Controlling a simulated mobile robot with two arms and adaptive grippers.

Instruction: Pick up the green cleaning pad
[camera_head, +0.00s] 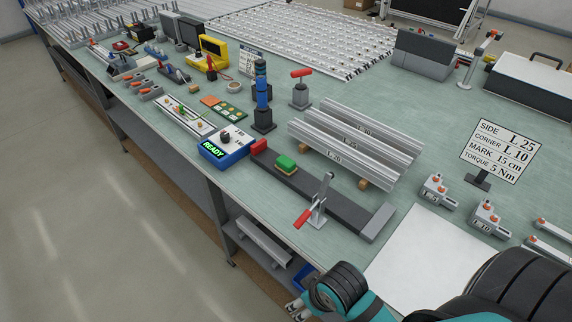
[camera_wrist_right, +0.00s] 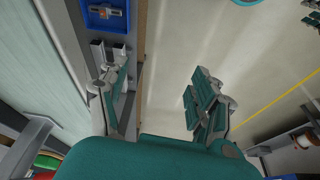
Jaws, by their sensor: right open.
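The green cleaning pad (camera_head: 286,162) has a yellowish underside. It lies on a dark grey fixture bar (camera_head: 331,204) on the workbench, between a red block (camera_head: 259,146) and a toggle clamp with a red handle (camera_head: 304,217). My right gripper (camera_head: 297,309) shows at the bottom of the head view, off the bench's front edge and well apart from the pad. In the right wrist view its jaws (camera_wrist_right: 158,92) are open and empty, with floor and a lower shelf behind them. The pad cannot be made out there. My left gripper is not in view.
A blue box reading READY (camera_head: 222,147) stands left of the bar. Aluminium profiles (camera_head: 357,140) lie behind it. A sign (camera_head: 501,150) and small clamps (camera_head: 437,191) stand to the right. A white sheet (camera_head: 428,262) leaves flat, clear room at front right.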

